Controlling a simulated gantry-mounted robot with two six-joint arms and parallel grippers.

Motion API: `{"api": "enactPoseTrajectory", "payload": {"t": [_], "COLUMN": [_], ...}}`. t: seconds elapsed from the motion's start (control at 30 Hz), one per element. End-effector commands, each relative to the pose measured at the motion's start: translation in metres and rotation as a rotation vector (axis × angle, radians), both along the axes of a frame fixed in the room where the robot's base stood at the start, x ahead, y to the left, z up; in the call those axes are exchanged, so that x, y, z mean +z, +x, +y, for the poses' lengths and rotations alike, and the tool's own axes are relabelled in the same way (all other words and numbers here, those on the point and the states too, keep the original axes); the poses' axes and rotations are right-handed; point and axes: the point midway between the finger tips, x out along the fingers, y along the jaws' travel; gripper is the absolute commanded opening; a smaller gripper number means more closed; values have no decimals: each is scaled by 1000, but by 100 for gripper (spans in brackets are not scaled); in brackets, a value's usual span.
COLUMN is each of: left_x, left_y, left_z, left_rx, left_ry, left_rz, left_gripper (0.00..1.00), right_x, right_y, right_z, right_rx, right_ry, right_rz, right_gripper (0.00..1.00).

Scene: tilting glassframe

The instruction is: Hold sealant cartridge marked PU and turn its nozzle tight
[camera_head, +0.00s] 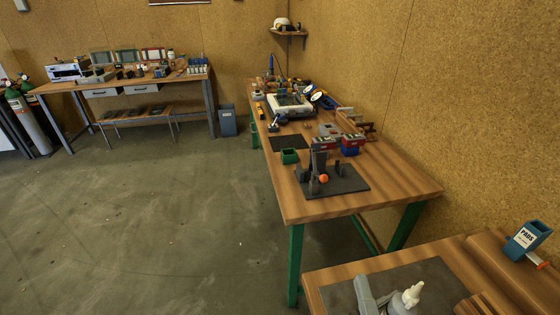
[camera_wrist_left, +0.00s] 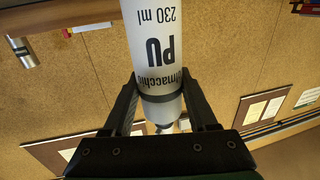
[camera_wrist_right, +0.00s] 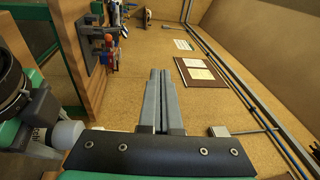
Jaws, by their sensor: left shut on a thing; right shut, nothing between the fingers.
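The white sealant cartridge marked PU (camera_wrist_left: 163,30) shows in the left wrist view, its lettering upside down and its top cut off by the frame. My left gripper (camera_wrist_left: 170,100) is shut around its lower part, by a dark band. The end beyond the fingers is mostly hidden behind the gripper. In the head view a white piece with a pointed tip (camera_head: 410,296) shows at the bottom edge; I cannot tell if it is the cartridge's nozzle.
A near bench with a dark mat (camera_head: 430,272) lies at the bottom right. Open floor (camera_head: 150,210) lies to the left.

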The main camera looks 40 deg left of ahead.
Motion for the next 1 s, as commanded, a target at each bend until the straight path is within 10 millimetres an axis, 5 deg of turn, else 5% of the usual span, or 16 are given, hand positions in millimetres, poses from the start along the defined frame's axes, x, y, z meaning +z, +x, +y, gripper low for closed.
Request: {"api": "enactPoseTrajectory", "payload": {"t": [0.5, 1.0], "left_x": [-1, -1], "left_y": [0, 0], "left_z": [0, 0], "left_rx": [-1, 0], "left_ry": [0, 1], "left_rz": [2, 2], "left_gripper": [0, 0], "right_x": [78, 160], "right_y": [-8, -14], "right_z": [95, 152], "right_rx": [186, 202], "right_ry": [166, 347], "right_rz": [-114, -278], "right_gripper": [0, 0]}}
